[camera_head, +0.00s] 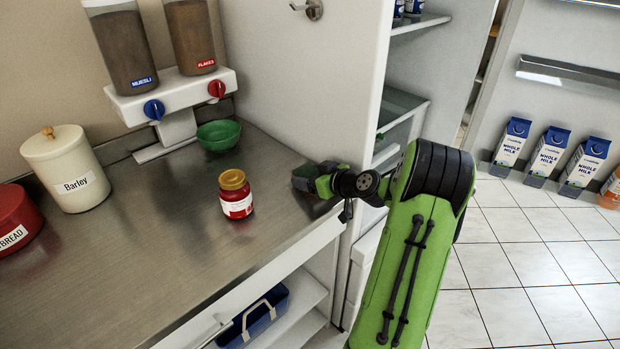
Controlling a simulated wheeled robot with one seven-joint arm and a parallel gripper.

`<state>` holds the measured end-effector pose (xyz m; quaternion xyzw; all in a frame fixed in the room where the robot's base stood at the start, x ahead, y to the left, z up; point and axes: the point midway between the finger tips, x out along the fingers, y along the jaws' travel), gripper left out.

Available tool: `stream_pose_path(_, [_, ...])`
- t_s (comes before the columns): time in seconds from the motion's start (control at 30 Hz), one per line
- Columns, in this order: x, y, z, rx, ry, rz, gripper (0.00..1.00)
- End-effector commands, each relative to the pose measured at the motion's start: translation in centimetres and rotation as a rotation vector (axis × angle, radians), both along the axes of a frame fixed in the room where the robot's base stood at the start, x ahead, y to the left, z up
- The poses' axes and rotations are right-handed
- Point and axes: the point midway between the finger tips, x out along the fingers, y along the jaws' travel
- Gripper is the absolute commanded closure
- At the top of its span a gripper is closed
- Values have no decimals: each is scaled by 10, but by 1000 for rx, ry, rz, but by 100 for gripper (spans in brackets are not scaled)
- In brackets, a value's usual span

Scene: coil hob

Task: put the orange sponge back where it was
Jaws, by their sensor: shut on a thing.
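My gripper (316,181) is at the right end of the steel counter (165,235), close to the tall white panel. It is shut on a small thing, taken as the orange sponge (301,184). Only a dull reddish-brown edge of it shows, and the fingers hide the rest. I cannot tell whether it touches the counter. No other orange sponge shows in this view.
A red jar with a yellow lid (235,193) stands left of my gripper. Behind it are a green bowl (218,134) and a cereal dispenser (170,90). A barley canister (66,168) and red bread bin (18,220) stand left. The counter's front middle is clear.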

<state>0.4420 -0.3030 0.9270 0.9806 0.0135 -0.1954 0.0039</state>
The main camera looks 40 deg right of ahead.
Motion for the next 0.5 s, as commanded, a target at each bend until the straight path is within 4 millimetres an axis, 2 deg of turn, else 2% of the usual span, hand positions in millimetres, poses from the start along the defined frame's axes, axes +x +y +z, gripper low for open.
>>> stream_pose_path(0.17, [0,0,-3,0,0,0,57])
stream_pose_path(0.2, [0,0,-3,0,0,1,30])
stream_pose_path(0.3, [0,0,-2,0,0,1,15])
stream_pose_path(0.37, [0,0,-2,0,0,1,8])
stream_pose_path(0.5, [0,0,-2,0,0,1,8])
